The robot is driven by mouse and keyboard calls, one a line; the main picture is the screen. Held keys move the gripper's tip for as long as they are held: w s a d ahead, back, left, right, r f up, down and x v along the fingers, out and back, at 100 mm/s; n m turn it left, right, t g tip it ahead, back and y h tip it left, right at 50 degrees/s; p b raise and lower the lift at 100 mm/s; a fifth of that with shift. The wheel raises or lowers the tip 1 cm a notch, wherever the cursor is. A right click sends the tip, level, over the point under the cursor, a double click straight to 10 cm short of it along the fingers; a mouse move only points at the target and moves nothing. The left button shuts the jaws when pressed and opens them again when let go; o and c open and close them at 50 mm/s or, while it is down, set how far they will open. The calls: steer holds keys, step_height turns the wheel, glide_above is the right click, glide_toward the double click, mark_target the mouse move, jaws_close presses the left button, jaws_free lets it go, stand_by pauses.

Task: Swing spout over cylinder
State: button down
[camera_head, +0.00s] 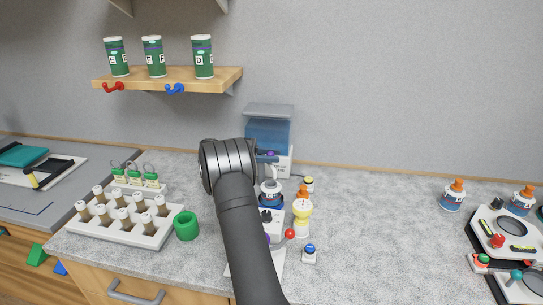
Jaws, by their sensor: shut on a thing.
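A dispenser with a blue tank (268,133) and a pale body stands at the back, behind my arm. A small dark piece with a purple spot shows in front of it, right of my arm's joint. This seems to be my gripper (267,156) shut at the spout; the fingers and the contact are mostly hidden. Below it stands a white-and-blue vessel (271,193) on a pale device, partly covered by my arm. I cannot tell whether this vessel is the cylinder, or exactly where the spout points.
A yellow bottle with an orange cap (302,212) stands close right of the arm, near a red ball knob (290,234) and a blue-topped button (309,252). Left are a green ring (186,226) and a white vial rack (163,238). The right counter middle is clear.

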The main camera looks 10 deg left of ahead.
steer(key=c, duration=1.3)
jaws_free()
steer(key=shift+o, duration=0.2)
steer(key=r, duration=0.4)
steer(key=shift+d+r, duration=0.35)
steer(key=shift+d, duration=0.05)
steer(key=s+d+r, duration=0.3)
steer(key=d+r, duration=0.3)
steer(key=d, duration=0.4)
steer(key=shift+s+d+r, duration=0.15)
steer(key=shift+s+r, duration=0.05)
steer(key=shift+s, duration=0.05)
